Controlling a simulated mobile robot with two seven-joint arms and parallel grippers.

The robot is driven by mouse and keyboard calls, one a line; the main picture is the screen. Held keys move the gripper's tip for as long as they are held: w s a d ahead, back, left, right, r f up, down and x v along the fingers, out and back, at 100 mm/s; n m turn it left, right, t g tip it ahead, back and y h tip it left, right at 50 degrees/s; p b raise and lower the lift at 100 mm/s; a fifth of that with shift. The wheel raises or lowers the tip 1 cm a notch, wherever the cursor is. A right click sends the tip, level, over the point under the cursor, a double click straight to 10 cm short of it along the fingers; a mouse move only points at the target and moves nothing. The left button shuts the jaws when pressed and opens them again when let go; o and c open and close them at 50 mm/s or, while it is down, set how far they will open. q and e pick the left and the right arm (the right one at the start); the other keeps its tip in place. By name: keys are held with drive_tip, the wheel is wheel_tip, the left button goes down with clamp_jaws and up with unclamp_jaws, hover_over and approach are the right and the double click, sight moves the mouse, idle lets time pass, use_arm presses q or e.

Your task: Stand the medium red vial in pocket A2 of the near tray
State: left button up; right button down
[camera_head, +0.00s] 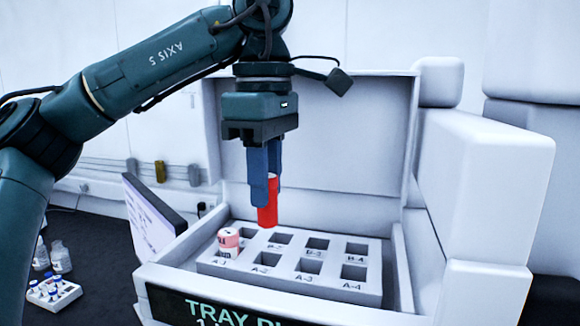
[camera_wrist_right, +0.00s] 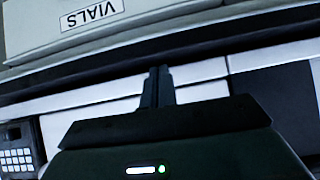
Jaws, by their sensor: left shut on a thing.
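My left gripper (camera_head: 266,190) is shut on a red vial (camera_head: 268,212) and holds it upright. The vial's lower end is above the back part of the grey near tray (camera_head: 215,266), apart from the pockets as far as I can tell. Pocket A2 (camera_head: 267,259) is in the front row and looks empty. A pink-capped vial (camera_head: 229,242) stands in A-1, left of it. In the right wrist view my right gripper (camera_wrist_right: 159,72) has its fingers together with nothing between them.
The tray sits inside a white open-lidded housing (camera_head: 475,190) with raised walls. A tilted panel (camera_head: 150,220) stands at its left. A small rack of blue-capped vials (camera_head: 48,292) and bottles (camera_head: 60,257) are at far left. A VIALS label (camera_wrist_right: 92,14) shows in the wrist view.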

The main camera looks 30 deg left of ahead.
sight(265, 226)
use_arm(q)
drive_tip(key=shift+w+f, duration=0.1)
drive_tip(key=shift+w, duration=0.1)
drive_tip(key=shift+s+f, duration=0.4)
drive_tip(key=shift+s, duration=0.05)
drive_tip(key=shift+f, duration=1.45)
use_arm(e)
drive_tip(key=shift+s, duration=0.25)
use_arm(q)
drive_tip(key=shift+f, duration=0.2)
use_arm(e)
drive_tip(key=shift+f, duration=0.15)
use_arm(q)
drive_tip(key=shift+f+b, duration=1)
drive_tip(key=shift+f, duration=0.15)
use_arm(e)
drive_tip(key=shift+w+f, duration=0.1)
drive_tip(key=shift+f, duration=0.5)
